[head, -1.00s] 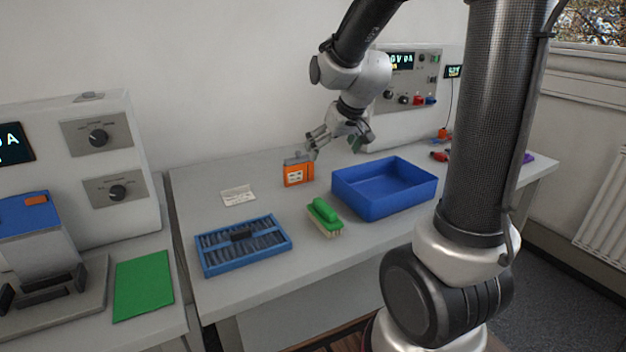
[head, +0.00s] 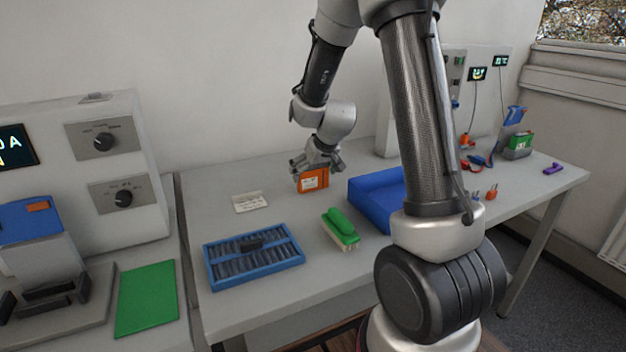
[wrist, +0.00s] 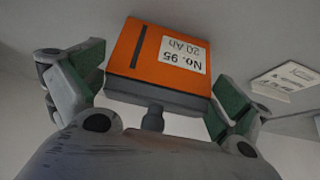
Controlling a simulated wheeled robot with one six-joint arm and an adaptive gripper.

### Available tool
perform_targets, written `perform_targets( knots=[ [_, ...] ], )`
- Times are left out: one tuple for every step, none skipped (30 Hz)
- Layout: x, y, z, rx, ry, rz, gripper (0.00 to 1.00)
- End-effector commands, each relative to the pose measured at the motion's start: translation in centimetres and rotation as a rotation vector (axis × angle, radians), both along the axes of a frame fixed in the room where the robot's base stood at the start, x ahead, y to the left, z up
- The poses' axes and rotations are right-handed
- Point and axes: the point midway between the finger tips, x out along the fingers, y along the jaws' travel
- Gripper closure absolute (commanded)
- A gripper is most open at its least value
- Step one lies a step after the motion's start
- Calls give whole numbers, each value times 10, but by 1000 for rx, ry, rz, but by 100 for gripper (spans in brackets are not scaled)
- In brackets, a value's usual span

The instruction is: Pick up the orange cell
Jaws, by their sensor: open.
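The orange cell (head: 313,181) stands on the table toward the back, with a white label on its front. In the wrist view the orange cell (wrist: 158,55) shows its label "No. 95, 20 Ah", a dark stripe, and a grey end with a round terminal facing my gripper. My gripper (head: 316,165) is right above the cell in the head view and hides its top. In the wrist view my gripper (wrist: 160,100) is open, with one green-padded finger on each side of the cell's near end. Whether a pad touches it I cannot tell.
A blue bin (head: 372,199) stands right of the cell, partly behind my arm.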

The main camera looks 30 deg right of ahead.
Motion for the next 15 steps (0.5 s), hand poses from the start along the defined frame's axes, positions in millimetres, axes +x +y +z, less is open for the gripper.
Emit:
perform_targets(
  knots=[
    [0,0,0,0,0,0,0],
    [0,0,0,0,0,0,0],
    [0,0,0,0,0,0,4],
    [0,0,0,0,0,0,9],
    [0,0,0,0,0,0,15],
    [0,0,0,0,0,0,22],
    [0,0,0,0,0,0,27],
    [0,0,0,0,0,0,33],
    [0,0,0,0,0,0,40],
    [0,0,0,0,1,0,46],
    [0,0,1,0,-1,0,47],
    [0,0,1,0,-1,0,47],
    [0,0,1,0,-1,0,47],
    [0,0,1,0,-1,0,47],
    [0,0,1,0,-1,0,47]
  ],
)
